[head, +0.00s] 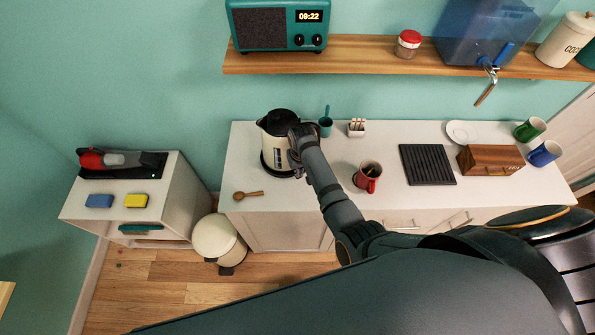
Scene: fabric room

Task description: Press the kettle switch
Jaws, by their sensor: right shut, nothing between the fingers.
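My right arm reaches over the counter from the front, and my right gripper (295,158) is shut and empty at the kettle's right side. It covers the handle side, so the kettle switch is hidden. I cannot tell whether the gripper touches the kettle. My left gripper is not in view.
A wooden spoon (248,195) lies left of my arm, and a red mug (368,176) stands to its right. A teal cup (326,127) and a small white holder (356,128) stand behind. A black rack (428,164) and wooden box (490,160) are farther right. A shelf (390,58) hangs above.

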